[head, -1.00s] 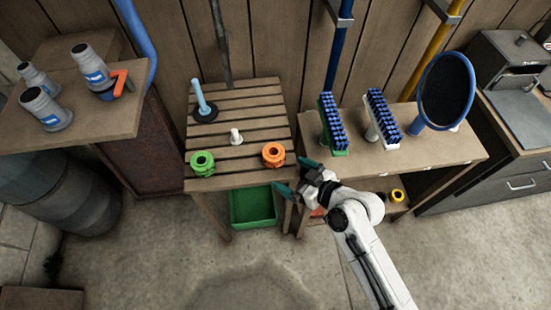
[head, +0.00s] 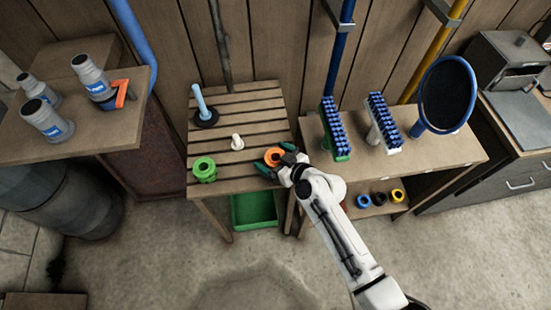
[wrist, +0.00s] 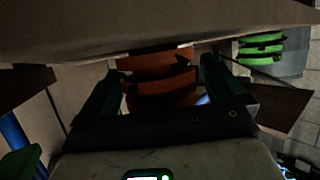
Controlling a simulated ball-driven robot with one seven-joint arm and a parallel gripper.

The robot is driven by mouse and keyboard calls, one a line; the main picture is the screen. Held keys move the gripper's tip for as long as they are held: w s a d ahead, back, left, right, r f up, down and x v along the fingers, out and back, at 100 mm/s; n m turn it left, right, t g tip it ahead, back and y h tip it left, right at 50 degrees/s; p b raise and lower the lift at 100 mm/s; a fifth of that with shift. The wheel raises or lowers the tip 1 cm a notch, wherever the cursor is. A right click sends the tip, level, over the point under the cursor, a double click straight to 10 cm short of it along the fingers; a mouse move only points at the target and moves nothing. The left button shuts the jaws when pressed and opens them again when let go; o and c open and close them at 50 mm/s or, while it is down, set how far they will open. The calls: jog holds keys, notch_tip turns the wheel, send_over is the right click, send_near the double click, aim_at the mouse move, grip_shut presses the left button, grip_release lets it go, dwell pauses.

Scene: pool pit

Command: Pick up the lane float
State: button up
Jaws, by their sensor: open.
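An orange ribbed lane float (head: 272,156) stands at the front right corner of the slatted table (head: 240,185). A similar green float (head: 204,169) stands at the front left corner. My gripper (head: 276,161) is open at the orange float, with its dark green fingers on either side of it. In the wrist view the orange float (wrist: 160,84) sits between the two fingers, partly hidden by the gripper body. I cannot tell whether either finger touches it. The green float (wrist: 260,47) shows at the upper right there, outside the jaws.
A small white fitting (head: 237,142) and a dark-based piece with a blue handle (head: 201,100) stand behind on the table. Brushes (head: 334,128) and a round skimmer (head: 446,95) stand on the right bench. A green bin (head: 253,210) sits below the table.

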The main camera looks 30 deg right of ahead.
jog(key=shift+w+a+f, duration=0.1)
jog(key=shift+w+a, duration=0.05)
jog(key=shift+w, duration=0.15)
jog(key=c, duration=1)
